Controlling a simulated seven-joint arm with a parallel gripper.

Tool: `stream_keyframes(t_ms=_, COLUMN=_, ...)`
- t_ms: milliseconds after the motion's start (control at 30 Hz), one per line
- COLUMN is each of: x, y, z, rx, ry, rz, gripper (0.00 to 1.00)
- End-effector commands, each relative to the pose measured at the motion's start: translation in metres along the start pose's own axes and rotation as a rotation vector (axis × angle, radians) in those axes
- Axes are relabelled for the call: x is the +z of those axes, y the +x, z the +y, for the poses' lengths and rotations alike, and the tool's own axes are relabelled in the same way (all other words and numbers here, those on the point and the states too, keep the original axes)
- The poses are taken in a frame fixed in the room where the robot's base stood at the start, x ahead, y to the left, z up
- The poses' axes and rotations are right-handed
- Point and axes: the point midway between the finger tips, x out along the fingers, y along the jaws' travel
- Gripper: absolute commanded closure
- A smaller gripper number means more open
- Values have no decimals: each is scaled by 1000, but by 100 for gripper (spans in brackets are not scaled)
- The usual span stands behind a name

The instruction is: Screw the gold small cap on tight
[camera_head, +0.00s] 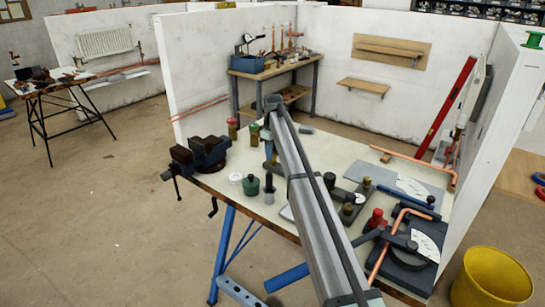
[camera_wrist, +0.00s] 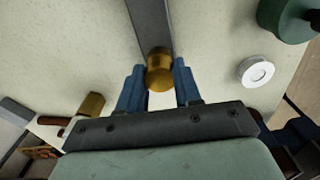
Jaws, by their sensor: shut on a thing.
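The gold small cap (camera_wrist: 159,75) is in the middle of the wrist view, between the two blue fingers of my gripper (camera_wrist: 160,88). My gripper is shut on it. The cap looks upright and lies at the end of a dark grey bar (camera_wrist: 151,25). What is under the cap is hidden, so I cannot tell how it sits on a thread. In the head view my gripper (camera_head: 268,141) is low over the left part of the workbench (camera_head: 335,150), and my arm hides the cap there.
A white ring (camera_wrist: 257,71) and a dark green jar (camera_wrist: 290,17) stand to the right in the wrist view. A gold piece (camera_wrist: 92,104) is at left. A vise (camera_head: 207,153) is on the bench's left edge. Copper pipe and a bender (camera_head: 408,250) fill the right.

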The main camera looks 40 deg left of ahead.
Motion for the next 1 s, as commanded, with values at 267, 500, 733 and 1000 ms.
stream_keyframes(t_ms=267, x=0, y=0, z=0, rx=0, ry=282, rz=0, gripper=100)
stream_keyframes(t_ms=500, x=0, y=0, z=0, rx=0, ry=509, rz=0, gripper=100)
stream_keyframes(t_ms=733, x=0, y=0, z=0, rx=0, ry=587, rz=0, gripper=100)
stream_keyframes(t_ms=1000, x=0, y=0, z=0, rx=0, ry=585, rz=0, gripper=57)
